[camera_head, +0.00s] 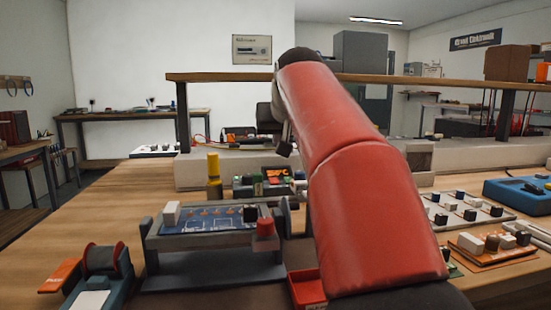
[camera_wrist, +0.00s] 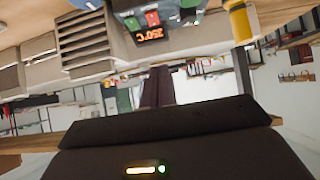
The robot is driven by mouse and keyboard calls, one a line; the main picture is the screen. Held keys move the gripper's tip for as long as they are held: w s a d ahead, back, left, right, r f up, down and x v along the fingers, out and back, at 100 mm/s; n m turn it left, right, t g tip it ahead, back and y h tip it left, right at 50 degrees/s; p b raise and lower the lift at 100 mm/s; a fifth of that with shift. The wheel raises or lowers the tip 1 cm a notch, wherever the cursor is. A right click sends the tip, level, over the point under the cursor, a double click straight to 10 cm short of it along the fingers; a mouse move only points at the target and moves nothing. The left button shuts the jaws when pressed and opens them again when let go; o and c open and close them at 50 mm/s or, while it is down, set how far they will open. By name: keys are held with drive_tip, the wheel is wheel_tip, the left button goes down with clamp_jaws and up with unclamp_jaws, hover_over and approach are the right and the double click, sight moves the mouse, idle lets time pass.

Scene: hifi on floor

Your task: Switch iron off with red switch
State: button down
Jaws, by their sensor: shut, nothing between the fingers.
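The soldering station (camera_head: 276,173) stands on the bench behind the blue circuit board, with a lit orange display. The wrist view is upside down and shows the display (camera_wrist: 149,35) reading about 250 °C. A red switch (camera_wrist: 152,18) sits beside the display, with green lit spots nearby; its position is too small to tell. A yellow upright holder or handle (camera_head: 213,170) stands left of the station and also shows in the wrist view (camera_wrist: 240,22). My gripper (camera_head: 283,147) is shut and empty, above and behind the station, apart from it, and partly hidden by my red arm.
A circuit board in a grey holder (camera_head: 210,262) with a red knob lies in front. A solder spool (camera_head: 101,260) is at front left. A red bin (camera_head: 307,289) is beside my arm. Boards and a blue tray (camera_head: 517,196) lie right. A raised shelf (camera_head: 225,77) spans the back.

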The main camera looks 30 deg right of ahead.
hover_over(273, 182)
drive_tip(key=s, duration=0.1)
wheel_tip(273, 182, down, 5)
drive_tip(key=shift+s+a+f, duration=0.15)
drive_tip(key=shift+f, duration=0.05)
drive_tip(key=f, duration=0.1)
drive_tip(key=w+f+b, duration=0.1)
drive_tip(key=shift+f, duration=0.35)
drive_tip(key=shift+w+f+b, duration=0.1)
drive_tip(key=shift+f+b, duration=0.2)
drive_tip(key=shift+f, duration=0.55)
drive_tip(key=shift+w+d+r+g+p, duration=0.1)
drive_tip(key=shift+d+g+p, duration=0.15)
drive_tip(key=shift+p, duration=0.8)
drive_tip(key=shift+f+b, duration=0.3)
drive_tip(key=shift+f, duration=0.05)
drive_tip(key=shift+w+d+r+p, duration=0.15)
drive_tip(key=shift+w+r+p, duration=0.2)
drive_tip(key=shift+w+p, duration=0.45)
drive_tip(key=shift+s, duration=0.1)
